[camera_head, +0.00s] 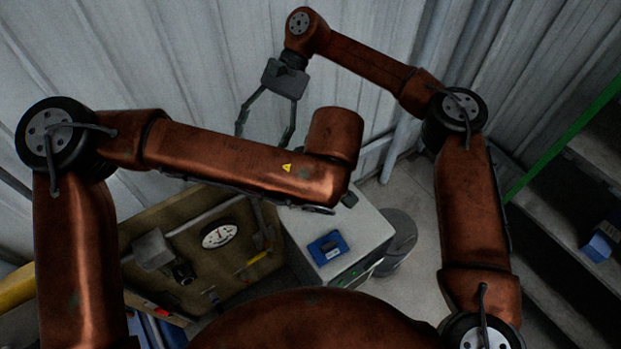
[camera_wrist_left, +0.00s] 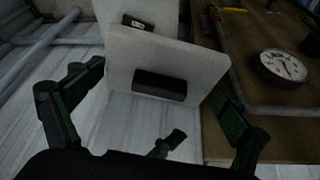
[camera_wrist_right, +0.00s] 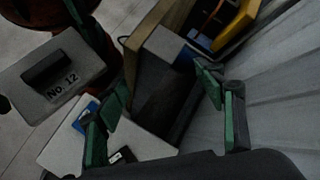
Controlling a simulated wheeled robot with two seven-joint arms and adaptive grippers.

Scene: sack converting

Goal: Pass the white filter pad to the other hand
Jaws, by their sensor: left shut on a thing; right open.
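The white filter pad (camera_wrist_left: 190,57) is a flat pale slab with a dark handle block on its face. It stands between the fingers of my left gripper (camera_wrist_left: 155,80), which is shut on it. In the right wrist view the pad (camera_wrist_right: 35,95) shows at the left, marked "No. 12", with a green finger at its edge. My left gripper and the pad are hidden behind my left arm in the head view. My right gripper (camera_head: 264,135) is open and empty near the corrugated wall. In its own wrist view the right gripper (camera_wrist_right: 162,82) is apart from the pad.
A white cabinet (camera_head: 365,235) with a blue device (camera_head: 328,248) on top stands below my arms. A tan panel with a gauge (camera_head: 220,235) is left of it. A grey round bin (camera_head: 401,235) and shelves (camera_head: 570,225) are at the right. The corrugated wall (camera_head: 220,60) is behind.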

